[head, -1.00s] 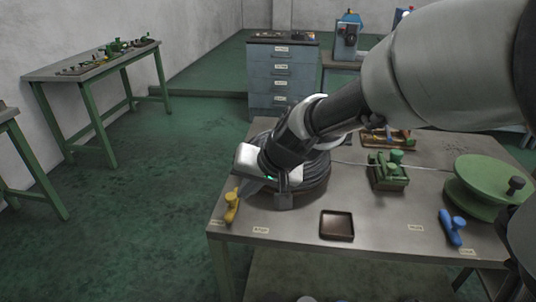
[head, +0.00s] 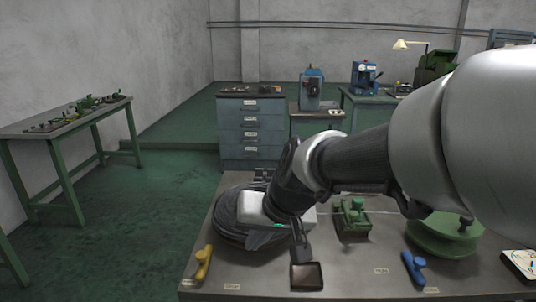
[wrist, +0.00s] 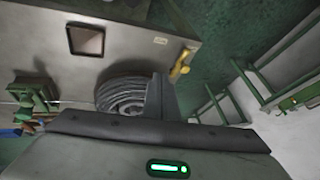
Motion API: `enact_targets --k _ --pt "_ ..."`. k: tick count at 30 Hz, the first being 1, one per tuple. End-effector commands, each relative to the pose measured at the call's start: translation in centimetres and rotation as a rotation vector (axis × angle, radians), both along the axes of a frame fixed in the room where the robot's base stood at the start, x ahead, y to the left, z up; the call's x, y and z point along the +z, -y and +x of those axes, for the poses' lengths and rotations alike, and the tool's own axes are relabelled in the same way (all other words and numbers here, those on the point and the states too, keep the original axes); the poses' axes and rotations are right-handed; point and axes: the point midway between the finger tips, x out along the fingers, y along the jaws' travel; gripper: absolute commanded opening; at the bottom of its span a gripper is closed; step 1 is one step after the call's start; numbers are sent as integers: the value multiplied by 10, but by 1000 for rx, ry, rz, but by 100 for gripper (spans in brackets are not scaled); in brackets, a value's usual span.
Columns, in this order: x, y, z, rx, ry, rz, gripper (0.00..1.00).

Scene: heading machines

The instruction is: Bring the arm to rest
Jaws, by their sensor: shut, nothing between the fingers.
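My gripper (head: 302,246) is shut and empty. In the head view it hangs over the workbench (head: 350,284), at the right side of the dark wire coil (head: 232,232) and just behind the small brown tray (head: 306,275) in the picture. My arm reaches in from the right and hides part of the bench. In the wrist view the closed fingers (wrist: 161,98) stick up in front of the coil (wrist: 121,92), with the tray (wrist: 86,40) and a yellow-handled tool (wrist: 181,64) beyond. Whether the fingers touch anything is not clear.
The bench also carries the yellow-handled tool (head: 203,263), a green device (head: 351,217), a green reel (head: 445,237) and a blue-handled tool (head: 413,268). A blue drawer cabinet (head: 252,130) stands behind, and a green-legged table (head: 75,130) at left. The floor between is clear.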

Motion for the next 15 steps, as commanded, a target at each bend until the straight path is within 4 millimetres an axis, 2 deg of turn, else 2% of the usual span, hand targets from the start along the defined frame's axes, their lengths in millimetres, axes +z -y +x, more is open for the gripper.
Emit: enact_targets --k 1,3,6,9,15 --pt "14 29 -15 -23 25 -41 0" --pt "23 62 -35 -53 37 -94 0" --pt "31 100 -60 -93 46 -150 0" --pt "35 129 -83 -132 52 -193 0" --pt "37 175 -125 -206 54 -256 0"
